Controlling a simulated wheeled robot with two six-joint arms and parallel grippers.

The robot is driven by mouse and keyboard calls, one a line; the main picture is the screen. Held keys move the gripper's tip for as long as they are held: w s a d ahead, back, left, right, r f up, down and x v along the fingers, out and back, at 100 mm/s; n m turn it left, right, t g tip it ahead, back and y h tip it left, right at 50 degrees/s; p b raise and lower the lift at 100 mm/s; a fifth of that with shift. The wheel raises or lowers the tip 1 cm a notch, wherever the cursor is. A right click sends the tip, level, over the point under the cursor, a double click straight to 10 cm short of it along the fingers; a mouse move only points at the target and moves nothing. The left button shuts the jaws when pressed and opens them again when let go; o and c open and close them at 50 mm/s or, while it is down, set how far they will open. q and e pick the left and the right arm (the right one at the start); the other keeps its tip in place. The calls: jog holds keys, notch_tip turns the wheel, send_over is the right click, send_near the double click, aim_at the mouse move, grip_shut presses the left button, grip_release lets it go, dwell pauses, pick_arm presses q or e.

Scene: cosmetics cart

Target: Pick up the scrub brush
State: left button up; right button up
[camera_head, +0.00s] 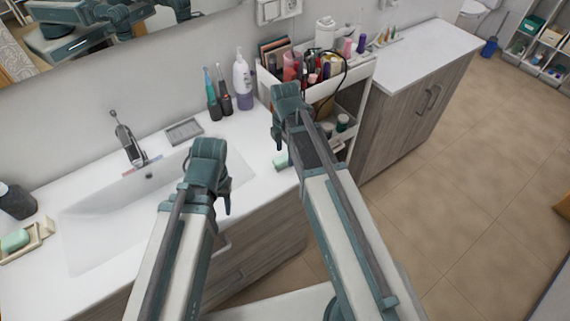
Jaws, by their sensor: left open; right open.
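I cannot pick out the scrub brush for certain. A small pale green and white item (281,161) lies on the counter's right end, just below my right gripper in the picture; it is partly hidden and too small to identify. My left gripper (207,172) is over the right part of the sink, open, with nothing seen in it. My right gripper (287,112) is in front of the cosmetics cart (362,78), open, with nothing seen in it. Its fingers are hard to make out. The cart's top tray holds several bottles and tubes.
The white sink (95,215) has a faucet (127,138) behind it. A soap dish (40,236) with green soap is at left. Electric toothbrushes (217,92) and a pump bottle (243,82) stand at the back. A grey tray (184,131) lies nearby. Floor at right is clear.

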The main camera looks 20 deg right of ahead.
aim_at(222, 219)
pick_arm(q)
notch_tip(222, 219, down, 3)
jog(key=shift+f+b, duration=0.1)
jog(key=shift+b, duration=1)
pick_arm(e)
notch_tip(222, 219, down, 3)
jog(key=shift+f, duration=0.1)
grip_shut()
